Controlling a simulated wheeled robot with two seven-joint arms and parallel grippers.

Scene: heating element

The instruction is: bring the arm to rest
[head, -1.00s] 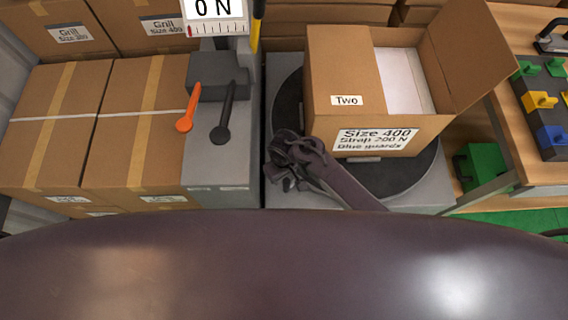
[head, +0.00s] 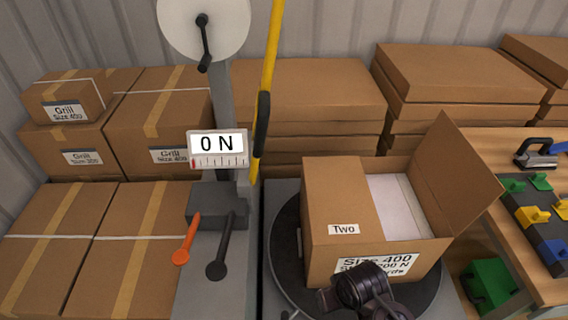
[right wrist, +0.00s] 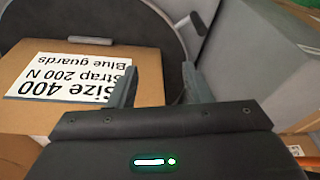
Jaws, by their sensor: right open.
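My right arm (head: 362,290) shows at the bottom of the head view, in front of the open carton and covering part of its label. In the right wrist view my right gripper (right wrist: 160,85) has its two fingers apart with nothing between them. The carton (head: 335,195) stands on a round dark turntable (head: 287,240); its label (right wrist: 70,78) reads Size 400, Strap 200 N, Blue guards. The carton's right flap stands up and a white item (head: 400,205) lies inside. My left gripper is in no view.
Left of the turntable stands a strapping post with a 0 N display (head: 217,144), an orange lever (head: 187,240) and a dark lever (head: 220,255). Taped cartons (head: 60,240) fill the left. A wooden bench (head: 545,270) with coloured parts and a strap tool (head: 535,152) is at right.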

